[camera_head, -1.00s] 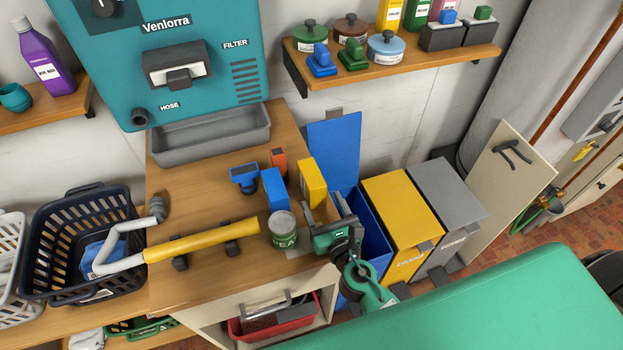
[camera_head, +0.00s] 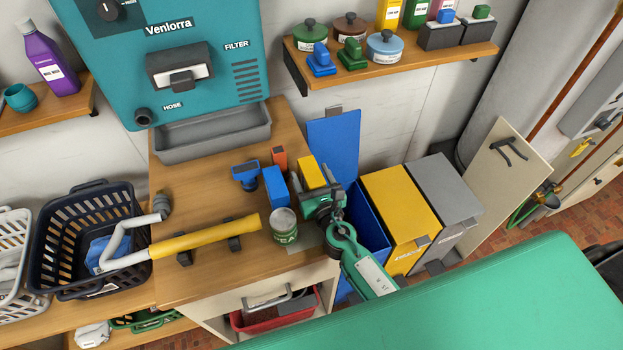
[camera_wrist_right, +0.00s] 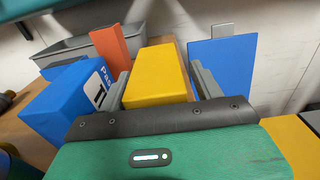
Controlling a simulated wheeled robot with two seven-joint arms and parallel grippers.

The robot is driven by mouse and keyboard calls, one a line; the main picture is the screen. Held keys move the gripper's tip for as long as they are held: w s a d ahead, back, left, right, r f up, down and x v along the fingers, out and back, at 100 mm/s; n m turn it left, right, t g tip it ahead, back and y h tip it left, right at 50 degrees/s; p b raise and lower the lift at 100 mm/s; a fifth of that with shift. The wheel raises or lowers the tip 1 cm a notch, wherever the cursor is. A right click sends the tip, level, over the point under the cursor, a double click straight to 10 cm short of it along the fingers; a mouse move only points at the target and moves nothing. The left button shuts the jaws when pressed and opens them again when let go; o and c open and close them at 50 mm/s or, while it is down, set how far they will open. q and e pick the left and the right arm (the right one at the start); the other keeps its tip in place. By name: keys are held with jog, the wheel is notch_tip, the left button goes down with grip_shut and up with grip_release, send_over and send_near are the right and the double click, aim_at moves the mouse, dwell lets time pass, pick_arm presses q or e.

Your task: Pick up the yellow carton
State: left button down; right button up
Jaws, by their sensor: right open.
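The yellow carton (camera_head: 309,172) stands on the wooden counter near its right edge; in the wrist view the carton (camera_wrist_right: 156,77) lies between the two grey fingers. My right gripper (camera_head: 306,198) is at the near side of the carton, its lower part hidden behind the gripper in the head view. In the wrist view the right gripper (camera_wrist_right: 160,88) is open, with one finger on each side of the carton. Gaps to the fingers are narrow, and I cannot tell whether either touches. My left gripper is not in view.
A blue carton (camera_head: 275,187) stands just left of the yellow one, with an orange box (camera_head: 279,158) behind it. A green-labelled can (camera_head: 284,227) stands close in front. Blue, yellow (camera_head: 400,215) and grey bins stand right of the counter; the blue lid (camera_head: 334,143) is raised.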

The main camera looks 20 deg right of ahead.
jog(key=shift+c, duration=0.3)
jog(key=c, duration=1)
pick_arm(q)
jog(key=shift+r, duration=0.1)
pick_arm(e)
jog(key=shift+r, duration=0.1)
